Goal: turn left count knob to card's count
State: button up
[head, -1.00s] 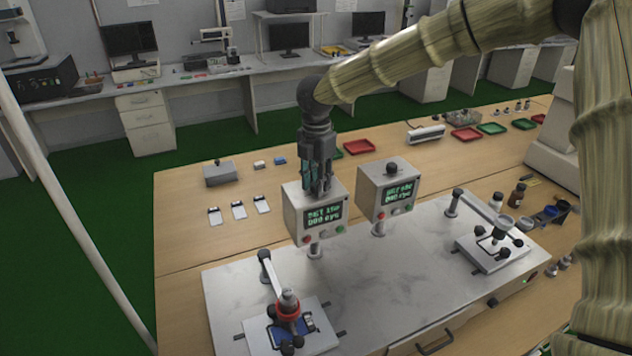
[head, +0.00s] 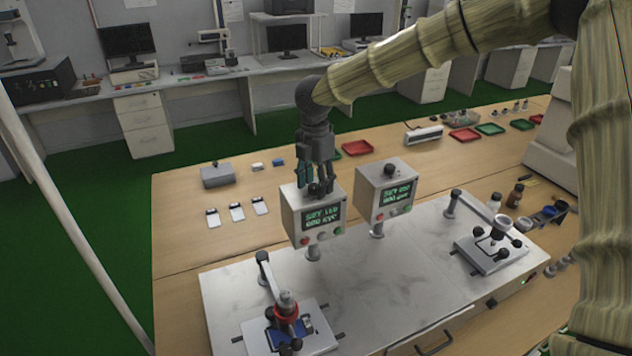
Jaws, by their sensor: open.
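The left counter box (head: 300,237) is a pale box on a post, with a green-lit display (head: 323,216) and small buttons below it. The display shows a SET line over a second line; its digits are too blurred to read surely. Its dark count knob (head: 318,189) is on top. My gripper (head: 316,189) points down at the knob, open, with its fingers around or just above it; contact cannot be told. Three white cards (head: 237,212) lie left of the box; their print is too small to read.
A similar right box (head: 370,198) with its own top knob (head: 390,170) stands close by. A clamp fixture with a red ring (head: 286,312) is in front, another fixture (head: 490,250) at right. A grey box (head: 216,176) sits behind the cards. Bare wood lies around the cards.

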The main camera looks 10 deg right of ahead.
jog(key=shift+r, duration=0.15)
notch_tip(320, 180, up, 12)
dwell(0.5)
jog(key=shift+d+f, duration=0.1)
jog(key=shift+f, duration=0.1)
